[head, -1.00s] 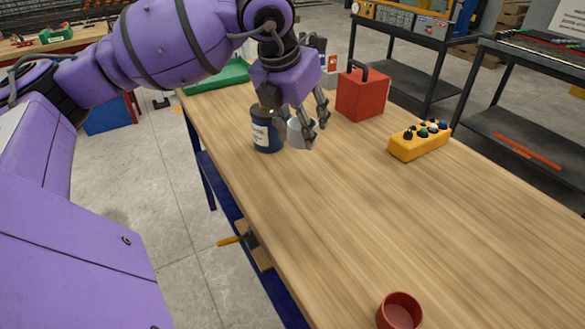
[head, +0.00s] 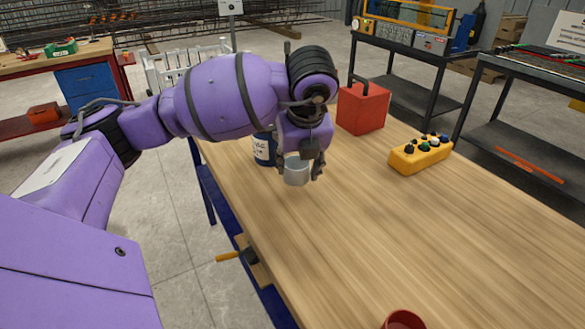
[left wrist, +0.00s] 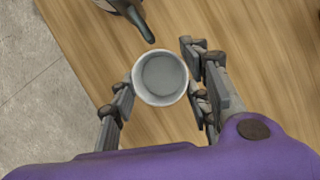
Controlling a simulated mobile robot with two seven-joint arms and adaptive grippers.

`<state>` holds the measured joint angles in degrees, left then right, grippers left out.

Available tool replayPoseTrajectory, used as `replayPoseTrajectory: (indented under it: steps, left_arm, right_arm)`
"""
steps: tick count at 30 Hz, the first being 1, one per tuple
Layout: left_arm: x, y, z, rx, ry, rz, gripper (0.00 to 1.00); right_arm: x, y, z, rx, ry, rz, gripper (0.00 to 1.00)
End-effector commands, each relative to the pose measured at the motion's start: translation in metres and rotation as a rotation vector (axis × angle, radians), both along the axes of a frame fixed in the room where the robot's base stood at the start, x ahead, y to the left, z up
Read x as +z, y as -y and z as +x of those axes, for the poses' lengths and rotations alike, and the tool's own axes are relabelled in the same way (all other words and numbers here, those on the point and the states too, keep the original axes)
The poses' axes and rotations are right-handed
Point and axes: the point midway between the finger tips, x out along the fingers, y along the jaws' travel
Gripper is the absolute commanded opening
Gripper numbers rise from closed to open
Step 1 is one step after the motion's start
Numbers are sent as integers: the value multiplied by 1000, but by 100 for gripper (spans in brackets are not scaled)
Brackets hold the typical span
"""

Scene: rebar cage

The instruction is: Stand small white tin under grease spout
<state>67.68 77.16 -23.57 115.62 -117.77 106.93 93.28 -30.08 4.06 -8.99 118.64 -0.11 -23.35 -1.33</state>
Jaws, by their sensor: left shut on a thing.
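The small white tin (head: 296,173) is an open, empty-looking cup, upright between the fingers of my left gripper (head: 300,168). In the left wrist view the tin (left wrist: 160,79) shows from above, with a finger pressed to each side. The head view does not settle whether its base touches the bench. A dark blue can with a white label (head: 264,150) stands just behind and left of the tin, partly hidden by my gripper. In the left wrist view a dark green spout (left wrist: 141,24) points toward the tin; its tip ends just short of the rim. My right gripper is out of view.
On the wooden bench (head: 400,220) are a red box (head: 362,108) behind, a yellow control box (head: 420,154) to the right and a red cup (head: 405,320) at the front. The bench's middle is clear. A clamp (head: 240,255) sits on its left edge.

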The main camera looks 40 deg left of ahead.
Motion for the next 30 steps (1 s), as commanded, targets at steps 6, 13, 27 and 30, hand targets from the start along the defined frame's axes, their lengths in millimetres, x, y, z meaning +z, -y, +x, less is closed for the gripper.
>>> replayPoseTrajectory:
  steps: [6,13,27,30]
  left_arm:
    - [-28,0,0,-1,2,0,18]
    - [-28,-23,19,4,2,0,18]
    - [-42,-30,26,-2,2,0,18]
    - [-43,-30,26,-1,1,0,50]
  right_arm:
    - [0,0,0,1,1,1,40]
    - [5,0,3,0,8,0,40]
    - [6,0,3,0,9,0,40]
    - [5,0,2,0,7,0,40]
